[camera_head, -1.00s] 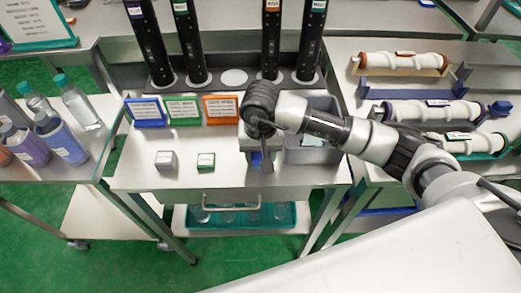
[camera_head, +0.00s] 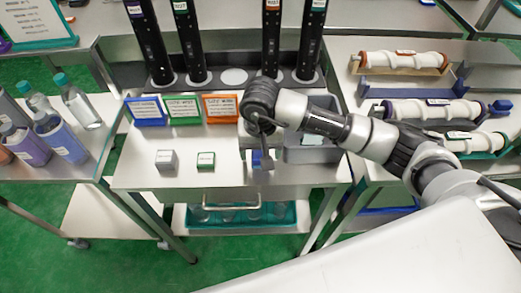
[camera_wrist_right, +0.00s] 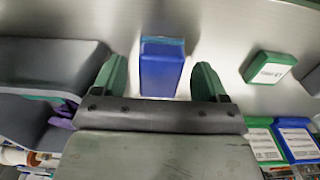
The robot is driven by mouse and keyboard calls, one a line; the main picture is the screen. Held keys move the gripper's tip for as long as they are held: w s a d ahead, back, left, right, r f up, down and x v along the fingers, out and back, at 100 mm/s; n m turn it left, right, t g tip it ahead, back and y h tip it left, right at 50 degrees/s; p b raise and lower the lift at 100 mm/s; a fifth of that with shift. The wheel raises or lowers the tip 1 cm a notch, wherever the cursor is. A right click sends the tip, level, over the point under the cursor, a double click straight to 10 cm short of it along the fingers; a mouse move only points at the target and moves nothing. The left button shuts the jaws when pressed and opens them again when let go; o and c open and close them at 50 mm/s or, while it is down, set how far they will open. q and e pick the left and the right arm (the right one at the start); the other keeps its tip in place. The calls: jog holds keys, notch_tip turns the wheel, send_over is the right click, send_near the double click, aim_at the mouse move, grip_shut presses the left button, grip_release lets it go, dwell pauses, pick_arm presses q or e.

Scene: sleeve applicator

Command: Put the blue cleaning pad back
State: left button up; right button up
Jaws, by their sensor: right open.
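The blue cleaning pad (camera_wrist_right: 162,72) stands on the steel tabletop, a small blue block with a lighter blue far edge. It shows in the head view as a small blue patch (camera_head: 257,159), partly hidden by my right gripper (camera_head: 263,158). In the right wrist view my right gripper (camera_wrist_right: 160,82) is open, its green fingers on either side of the pad. A gap shows between the pad and each finger. My left gripper is not in view.
A green labelled block (camera_head: 206,160) and a grey block (camera_head: 166,160) stand to the left. A grey bin (camera_head: 297,153) is close on the right. Labelled cards (camera_head: 184,110) and dark upright columns (camera_head: 150,45) stand behind. The table's front strip is clear.

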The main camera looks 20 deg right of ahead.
aim_at(260, 152)
notch_tip(260, 152, up, 11)
jog(key=b, duration=0.1)
jog(key=shift+r+b, duration=0.2)
jog(key=shift+b, duration=0.2)
